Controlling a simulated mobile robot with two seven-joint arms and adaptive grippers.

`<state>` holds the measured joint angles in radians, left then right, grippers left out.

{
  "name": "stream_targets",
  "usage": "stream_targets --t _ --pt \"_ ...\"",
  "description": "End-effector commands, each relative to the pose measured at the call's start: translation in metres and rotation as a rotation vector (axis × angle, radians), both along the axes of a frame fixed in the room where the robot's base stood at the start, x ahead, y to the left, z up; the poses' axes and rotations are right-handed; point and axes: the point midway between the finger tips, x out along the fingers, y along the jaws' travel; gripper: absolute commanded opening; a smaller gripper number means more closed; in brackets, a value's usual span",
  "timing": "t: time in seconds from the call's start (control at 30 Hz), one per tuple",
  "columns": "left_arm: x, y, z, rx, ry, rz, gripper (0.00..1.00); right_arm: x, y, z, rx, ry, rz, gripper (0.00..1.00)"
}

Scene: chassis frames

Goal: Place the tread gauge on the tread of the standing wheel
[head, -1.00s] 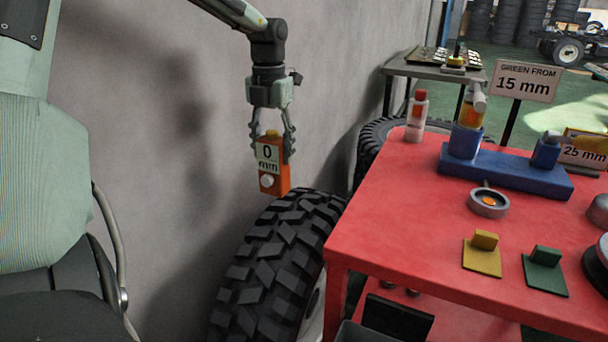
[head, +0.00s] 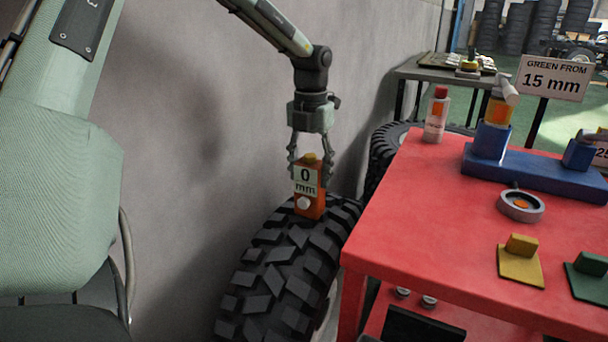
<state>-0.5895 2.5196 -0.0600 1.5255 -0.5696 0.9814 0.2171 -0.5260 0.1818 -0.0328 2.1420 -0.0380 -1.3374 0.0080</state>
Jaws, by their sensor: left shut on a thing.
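The standing wheel (head: 270,265) is a black tyre with chunky tread, below the gauge and left of the red table. The gauge's bottom is at the upper tread in the picture. I cannot tell whether it touches the tread or hovers just above. My right gripper is not in view.
A grey wall (head: 215,140) is behind the wheel. Another tyre (head: 385,150) is beyond.

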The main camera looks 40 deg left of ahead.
Motion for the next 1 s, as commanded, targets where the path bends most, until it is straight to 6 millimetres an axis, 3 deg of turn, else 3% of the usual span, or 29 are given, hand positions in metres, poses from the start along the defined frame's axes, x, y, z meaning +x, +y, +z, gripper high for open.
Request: stream_targets --t 0.4,0.43,0.57,0.97,1.0 --pt "0.0002 0.0002 -0.0022 -0.001 -0.001 0.001 0.15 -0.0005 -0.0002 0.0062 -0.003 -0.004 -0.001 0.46" --pt "-0.0002 0.0003 -0.0019 0.000 0.000 0.001 0.56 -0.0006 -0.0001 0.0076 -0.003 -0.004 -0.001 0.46" --pt "-0.0002 0.0003 -0.0018 0.000 0.000 0.001 0.72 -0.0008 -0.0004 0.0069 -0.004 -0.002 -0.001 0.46" --pt "-0.0001 0.0004 0.0021 0.000 0.000 0.000 0.73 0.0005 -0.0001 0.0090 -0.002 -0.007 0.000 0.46" --pt "0.0003 0.0004 0.0050 0.001 -0.002 0.000 0.73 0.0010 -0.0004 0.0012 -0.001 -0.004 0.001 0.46"
